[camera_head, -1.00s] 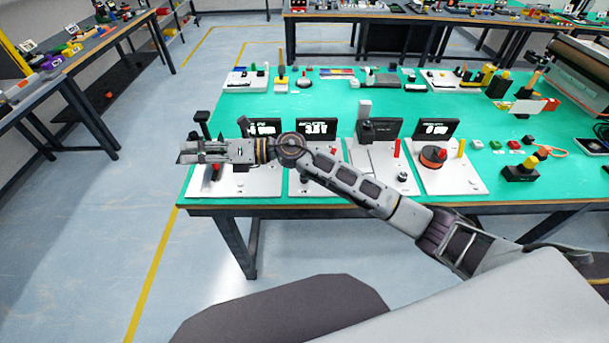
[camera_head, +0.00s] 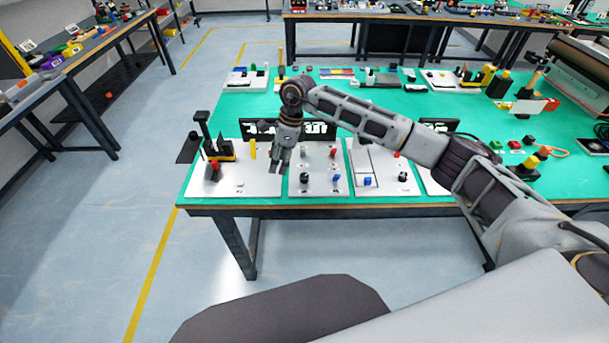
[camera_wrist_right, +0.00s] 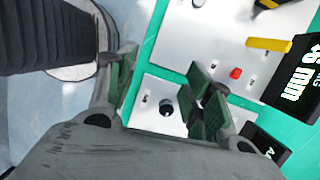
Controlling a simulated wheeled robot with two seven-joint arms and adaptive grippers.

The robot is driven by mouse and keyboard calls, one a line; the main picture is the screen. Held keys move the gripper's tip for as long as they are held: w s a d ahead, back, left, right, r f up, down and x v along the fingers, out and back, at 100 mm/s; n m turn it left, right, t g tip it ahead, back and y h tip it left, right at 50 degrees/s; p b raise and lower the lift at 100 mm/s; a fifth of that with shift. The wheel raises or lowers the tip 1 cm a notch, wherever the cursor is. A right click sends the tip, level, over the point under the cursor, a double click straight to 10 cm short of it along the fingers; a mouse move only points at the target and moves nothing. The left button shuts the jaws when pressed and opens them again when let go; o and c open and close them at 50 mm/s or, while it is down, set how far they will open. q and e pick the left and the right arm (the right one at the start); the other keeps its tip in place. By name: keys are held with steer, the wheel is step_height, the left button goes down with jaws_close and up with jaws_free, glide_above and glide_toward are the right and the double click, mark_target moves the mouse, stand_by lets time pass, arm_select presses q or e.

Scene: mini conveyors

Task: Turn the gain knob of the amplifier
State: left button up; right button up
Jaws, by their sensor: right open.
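White panels with dark displays stand along the near table edge; no readable label shows which is the amplifier. The second panel from the left (camera_head: 318,186) carries a black knob (camera_head: 304,177), a blue control (camera_head: 335,179) and a red control (camera_head: 333,152). In the wrist view, a black knob (camera_wrist_right: 166,107) on a white panel (camera_wrist_right: 150,118) shows between the fingers, apart from them. My right gripper (camera_head: 279,168) points down over the seam between the first and second panels. It is open and empty in the wrist view (camera_wrist_right: 164,88). My left gripper is out of view.
Another panel (camera_head: 378,184) stands right of the second one. My right forearm hides parts of the displays. The green table top (camera_head: 235,108) has free room behind the panels.

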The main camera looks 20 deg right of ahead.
mark_target(305, 175)
steer(key=w+d+r+h, duration=0.1)
steer(key=w+d+h, duration=0.1)
steer(key=d, duration=0.6)
steer(key=shift+d+r+h, duration=0.4)
steer(key=shift+h, duration=0.3)
steer(key=shift+f, duration=0.1)
steer(key=shift+f+p, duration=0.65)
steer(key=shift+f, duration=6.15)
steer(key=shift+c, duration=0.3)
steer(key=c, duration=1)
